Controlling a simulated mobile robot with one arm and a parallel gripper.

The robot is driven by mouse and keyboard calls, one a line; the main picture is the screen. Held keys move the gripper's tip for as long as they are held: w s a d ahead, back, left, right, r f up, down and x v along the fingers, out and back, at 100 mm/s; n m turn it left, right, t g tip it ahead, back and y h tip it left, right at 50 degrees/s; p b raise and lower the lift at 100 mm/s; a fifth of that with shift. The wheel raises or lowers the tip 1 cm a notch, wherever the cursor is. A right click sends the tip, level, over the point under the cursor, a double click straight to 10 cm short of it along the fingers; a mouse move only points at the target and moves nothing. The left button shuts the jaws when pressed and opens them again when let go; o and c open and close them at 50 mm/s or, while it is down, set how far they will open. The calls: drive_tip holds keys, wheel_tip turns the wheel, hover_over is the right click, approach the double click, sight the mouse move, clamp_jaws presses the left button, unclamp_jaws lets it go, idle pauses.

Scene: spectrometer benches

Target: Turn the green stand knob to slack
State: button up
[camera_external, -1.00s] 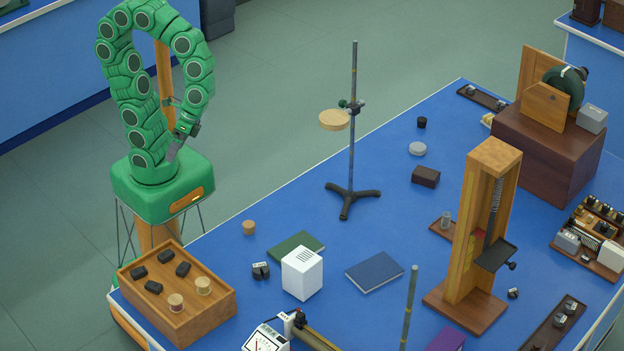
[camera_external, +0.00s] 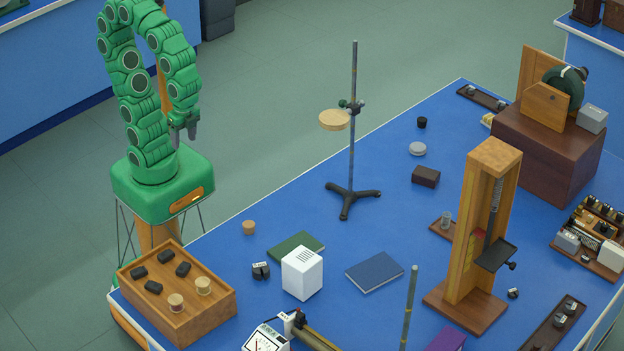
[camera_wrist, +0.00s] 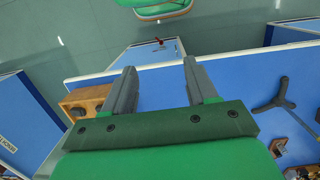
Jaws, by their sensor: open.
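The green stand knob (camera_external: 343,103) is small and sits on the clamp of the tall rod stand (camera_external: 353,145), beside a round wooden platform (camera_external: 333,121). How far the knob is turned is too small to tell. The stand's dark tripod foot (camera_external: 346,201) rests on the blue bench, and part of it shows in the wrist view (camera_wrist: 276,98). My gripper (camera_external: 191,130) is open and empty, hanging above my green base, well left of the stand. In the wrist view its two grey fingers (camera_wrist: 163,85) are spread apart with nothing between them.
A wooden tray (camera_external: 206,318) with dark blocks and spools stands at the bench's near left corner. A white box (camera_external: 302,273), a green book (camera_external: 296,246) and a blue book (camera_external: 374,272) lie right of it. A tall wooden spring frame (camera_external: 478,230) stands at right.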

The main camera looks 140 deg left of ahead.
drive_tip(key=shift+t+h, duration=0.4)
drive_tip(key=shift+t, duration=0.3)
drive_tip(key=w+a+r, duration=0.1)
drive_tip(key=w, duration=0.2)
drive_tip(key=w+a+r, duration=0.2)
drive_tip(key=w, duration=0.2)
drive_tip(key=w+a+r, duration=0.1)
drive_tip(key=w+a, duration=0.1)
drive_tip(key=w, duration=0.1)
drive_tip(key=shift+w+a+r, duration=0.1)
drive_tip(key=shift+w+r, duration=0.15)
drive_tip(key=t+y, duration=0.1)
drive_tip(key=t, duration=0.4)
approach(345, 104)
drive_tip(key=s, duration=0.1)
drive_tip(key=x, duration=0.8)
drive_tip(key=shift+s+a+f, duration=0.15)
drive_tip(key=shift+a, duration=0.05)
drive_tip(key=shift+c, duration=0.2)
clamp_jaws()
